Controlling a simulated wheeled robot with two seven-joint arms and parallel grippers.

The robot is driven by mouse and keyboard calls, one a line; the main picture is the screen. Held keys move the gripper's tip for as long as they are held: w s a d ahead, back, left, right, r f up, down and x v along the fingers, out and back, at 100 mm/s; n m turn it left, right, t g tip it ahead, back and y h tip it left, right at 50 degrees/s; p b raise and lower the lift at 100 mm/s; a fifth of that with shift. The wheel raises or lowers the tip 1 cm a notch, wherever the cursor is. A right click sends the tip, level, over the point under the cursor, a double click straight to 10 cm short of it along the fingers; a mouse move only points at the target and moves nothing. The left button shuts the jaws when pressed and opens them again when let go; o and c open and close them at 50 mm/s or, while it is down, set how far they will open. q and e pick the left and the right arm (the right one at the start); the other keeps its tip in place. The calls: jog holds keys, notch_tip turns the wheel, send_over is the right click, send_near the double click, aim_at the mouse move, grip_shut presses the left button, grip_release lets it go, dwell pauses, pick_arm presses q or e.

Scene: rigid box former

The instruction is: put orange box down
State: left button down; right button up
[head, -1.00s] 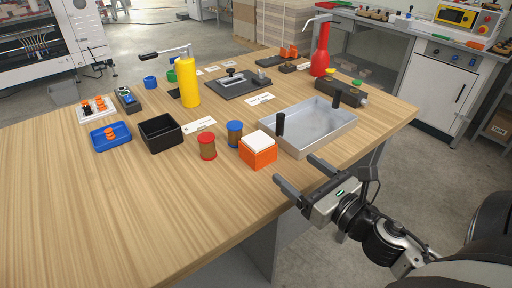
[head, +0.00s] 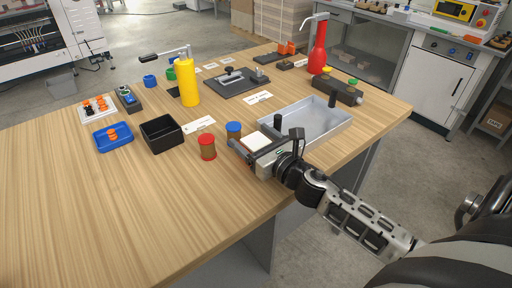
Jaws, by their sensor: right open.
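The orange box (head: 256,141) with its white top is on the wooden table near the front right edge. My right gripper (head: 253,139) is open at the box, with one finger on its left side and the other on its right. The gripper body hides most of the orange sides, so I cannot tell whether the fingers touch them. My left gripper is not in view.
A grey metal tray (head: 322,129) with black handles is just behind and right of the box. A black bin (head: 160,145) is farther left. The front left table is clear.

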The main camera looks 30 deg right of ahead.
jog(key=shift+w, duration=0.55)
jog(key=c, duration=1)
jog(key=shift+c, duration=0.2)
jog(key=shift+r, duration=0.1)
